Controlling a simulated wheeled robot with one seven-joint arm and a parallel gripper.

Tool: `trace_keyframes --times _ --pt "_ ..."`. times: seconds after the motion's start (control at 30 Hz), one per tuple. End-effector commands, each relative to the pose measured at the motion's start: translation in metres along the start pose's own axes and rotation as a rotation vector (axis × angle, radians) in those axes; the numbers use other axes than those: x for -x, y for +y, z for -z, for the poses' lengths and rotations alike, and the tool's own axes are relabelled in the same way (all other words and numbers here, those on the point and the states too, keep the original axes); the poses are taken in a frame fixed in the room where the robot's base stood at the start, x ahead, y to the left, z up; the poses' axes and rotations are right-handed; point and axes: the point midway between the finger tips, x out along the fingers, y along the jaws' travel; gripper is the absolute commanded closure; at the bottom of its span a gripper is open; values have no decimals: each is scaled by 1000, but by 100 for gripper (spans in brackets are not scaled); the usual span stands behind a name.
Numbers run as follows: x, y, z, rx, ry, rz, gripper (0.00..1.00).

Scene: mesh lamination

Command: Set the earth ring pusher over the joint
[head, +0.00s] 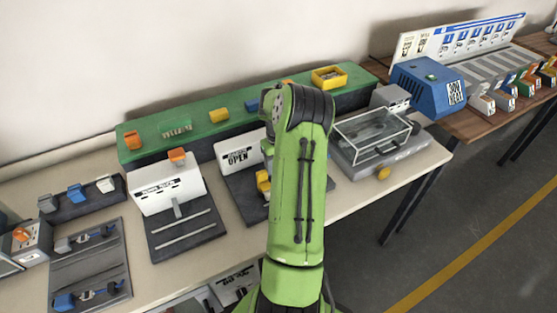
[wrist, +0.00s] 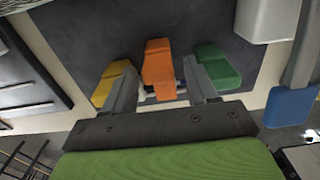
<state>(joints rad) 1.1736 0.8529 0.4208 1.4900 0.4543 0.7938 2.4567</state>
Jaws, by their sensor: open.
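In the wrist view my gripper (wrist: 161,82) is open, with one grey finger on each side of an orange block (wrist: 158,68). A yellow block (wrist: 112,82) lies beyond the left finger and a green block (wrist: 218,66) beyond the right one. I cannot tell whether the fingers touch the orange block. A small whitish, metallic piece (wrist: 166,92) shows partly beneath it; I cannot tell if this is the joint. No label tells which block is the earth ring pusher. In the head view my arm hides my gripper; a yellow piece (head: 264,183) shows beside the arm.
A dark fixture plate (head: 240,190) with a white upright panel (head: 238,156) stands left of my arm. A green shelf (head: 200,129) with coloured tools runs behind. A clear-lidded box (head: 370,135) and blue machine (head: 428,88) stand right. A blue-tipped part (wrist: 290,106) is right of my gripper.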

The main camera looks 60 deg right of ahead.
Motion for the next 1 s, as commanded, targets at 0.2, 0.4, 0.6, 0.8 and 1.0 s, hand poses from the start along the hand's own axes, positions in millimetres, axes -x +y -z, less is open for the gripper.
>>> trace_keyframes --times 0.2,0.4,0.6,0.8,1.0 --pt "44 0 -2 1 -7 4 43" --pt "102 0 -1 1 -5 4 43" --pt "146 0 0 0 -2 3 43" --pt "157 1 0 -1 1 0 43" --pt "156 0 0 -1 1 0 43"
